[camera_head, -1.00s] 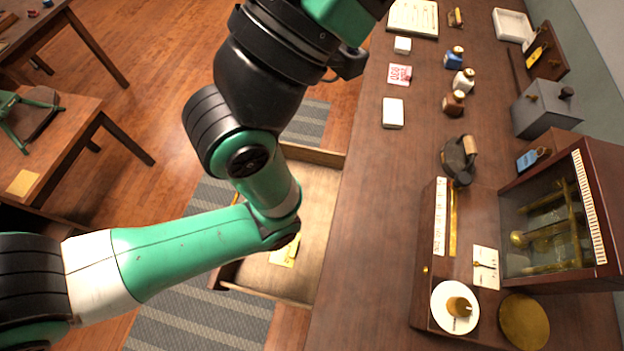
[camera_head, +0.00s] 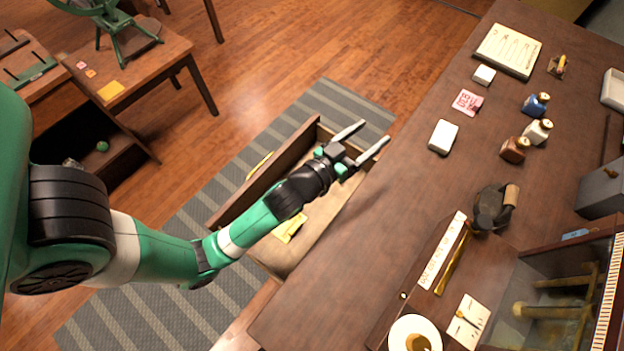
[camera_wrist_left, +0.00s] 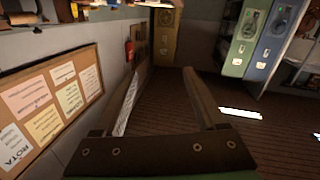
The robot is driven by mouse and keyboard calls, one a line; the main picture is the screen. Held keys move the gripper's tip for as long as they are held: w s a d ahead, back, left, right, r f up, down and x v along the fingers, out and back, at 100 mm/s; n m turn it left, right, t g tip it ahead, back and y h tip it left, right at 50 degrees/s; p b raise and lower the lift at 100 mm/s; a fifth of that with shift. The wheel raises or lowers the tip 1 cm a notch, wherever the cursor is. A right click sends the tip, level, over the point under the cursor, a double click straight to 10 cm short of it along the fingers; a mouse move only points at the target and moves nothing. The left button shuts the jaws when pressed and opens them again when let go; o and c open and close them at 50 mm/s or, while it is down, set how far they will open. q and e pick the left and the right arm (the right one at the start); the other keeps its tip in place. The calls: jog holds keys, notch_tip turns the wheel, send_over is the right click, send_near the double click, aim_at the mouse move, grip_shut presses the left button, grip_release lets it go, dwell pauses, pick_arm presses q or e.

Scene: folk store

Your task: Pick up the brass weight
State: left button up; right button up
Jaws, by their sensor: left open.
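The brass weight (camera_head: 417,342) appears to be the small brass piece on a white round dish (camera_head: 402,328) at the bottom edge of the head view, partly cut off. My left gripper (camera_head: 369,137) is open and empty, its two fingers apart. It is above the open drawer by the counter's left edge, well up and left of the brass piece. In the left wrist view the open fingers (camera_wrist_left: 160,85) point across the room, and no brass weight shows there. My right gripper is not in view.
A glass-fronted balance case (camera_head: 560,300) stands at the lower right. A flat iron (camera_head: 490,209), several small bottles (camera_head: 514,149) and a white box (camera_head: 443,137) are on the counter (camera_head: 400,190). An open drawer (camera_head: 282,150) juts out at left. The counter's middle is clear.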

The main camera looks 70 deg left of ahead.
pick_arm(q)
jog(key=s+f+g, duration=0.2)
jog(key=s+f, duration=0.4)
jog(key=f, duration=0.1)
jog(key=s+a+f+g, duration=0.1)
jog(key=s+f+g, duration=0.1)
jog(key=s+f, duration=0.3)
jog(key=s+f+g, duration=0.2)
jog(key=s+f, duration=0.4)
jog(key=f, duration=0.4)
jog(key=shift+s+a+f+b, duration=0.1)
jog(key=shift+s+a+b, duration=0.2)
jog(key=shift+a, duration=0.1)
jog(key=shift+x, duration=1.25)
jog(key=b+x, duration=0.2)
jog(key=x, duration=0.3)
jog(key=shift+a, duration=0.25)
jog(key=shift+s, duration=0.1)
grip_shut()
